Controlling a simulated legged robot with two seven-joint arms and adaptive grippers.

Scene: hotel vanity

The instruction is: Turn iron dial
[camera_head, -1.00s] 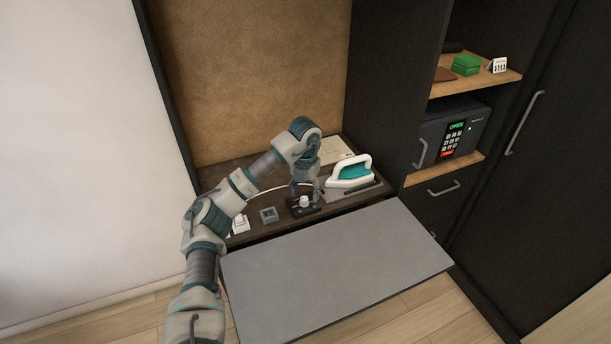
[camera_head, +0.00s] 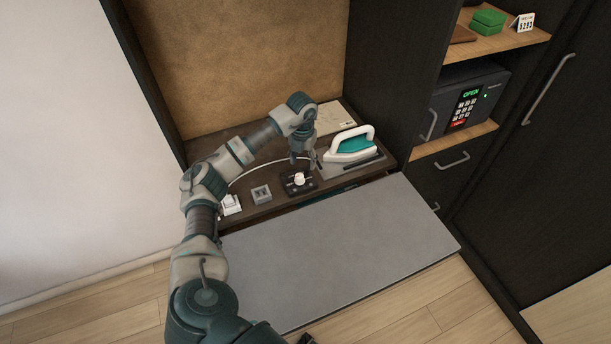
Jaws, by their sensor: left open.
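The iron (camera_head: 351,145), white with a teal body, rests on a grey plate (camera_head: 360,164) at the right end of the dark wooden shelf. A small white dial knob (camera_head: 299,179) sits on a black square base (camera_head: 300,187) on the shelf, left of the iron. My left gripper (camera_head: 302,163) points down just behind the dial, its fingers open. The fingertips are small and partly merge with the dark shelf, so I cannot tell whether they touch the dial. The right gripper is not identifiable in this view.
A grey switch box (camera_head: 261,194) and a white switch (camera_head: 231,204) stand left of the dial. A grey board (camera_head: 335,245) extends in front of the shelf. A flat paper (camera_head: 335,116) lies behind.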

